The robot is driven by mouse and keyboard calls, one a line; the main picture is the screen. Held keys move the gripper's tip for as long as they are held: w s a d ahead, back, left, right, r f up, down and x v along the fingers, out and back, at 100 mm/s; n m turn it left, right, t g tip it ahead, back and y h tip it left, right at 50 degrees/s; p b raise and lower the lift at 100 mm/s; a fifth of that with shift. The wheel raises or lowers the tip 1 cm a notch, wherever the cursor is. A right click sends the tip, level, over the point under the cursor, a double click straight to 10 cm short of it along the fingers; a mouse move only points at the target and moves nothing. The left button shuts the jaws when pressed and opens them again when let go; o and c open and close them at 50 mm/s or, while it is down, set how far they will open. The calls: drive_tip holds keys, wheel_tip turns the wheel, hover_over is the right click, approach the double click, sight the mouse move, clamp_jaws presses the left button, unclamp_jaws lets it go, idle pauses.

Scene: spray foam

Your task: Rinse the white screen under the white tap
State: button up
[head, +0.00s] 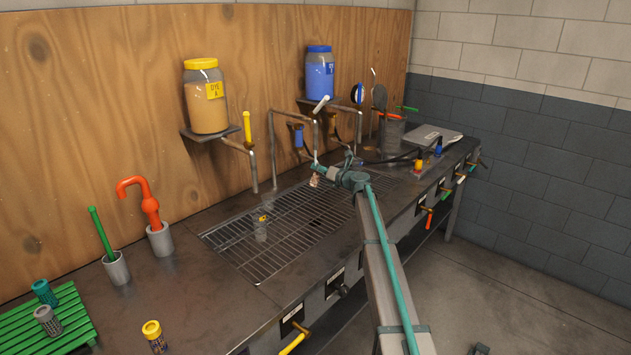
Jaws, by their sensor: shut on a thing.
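The white tap (321,104) has a white handle and a bent metal pipe that comes down over the far part of the wire grate. My gripper (317,175) is just below the lower end of this pipe in the picture. It is shut on a small pale piece, apparently the white screen (315,181), which hangs over the grate. The piece is too small and partly hidden for its shape or mesh to show clearly. I cannot tell whether water is running on it.
The wire grate (250,262) covers a sink in the metal counter. A yellow-topped cylinder (262,228) stands on it. A yellow-handled tap (247,127) is to the left, a blue-handled one (298,136) close by. A green rack (62,325) with cylinders is at the front left.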

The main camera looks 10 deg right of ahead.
drive_tip(key=shift+d, duration=0.15)
drive_tip(key=w+d+p, duration=0.1)
drive_tip(key=d+p, duration=0.1)
drive_tip(key=d, duration=0.7)
drive_tip(key=shift+w, duration=0.1)
drive_tip(key=s+a+f+n+g+y, duration=0.1)
drive_tip(key=s+a+f, duration=0.1)
drive_tip(key=s, duration=1.6)
drive_tip(key=s+a+f+n+g+y, duration=0.2)
drive_tip(key=s+a, duration=0.3)
drive_tip(key=s, duration=1.4)
drive_tip(key=s+a+f+n+g+y, duration=0.1)
drive_tip(key=s+a+f, duration=0.2)
drive_tip(key=s, duration=1.5)
drive_tip(key=shift+s+a+f+y, duration=0.25)
drive_tip(key=shift+f+y, duration=0.15)
drive_tip(key=shift+f, duration=0.3)
drive_tip(key=shift+d, duration=0.1)
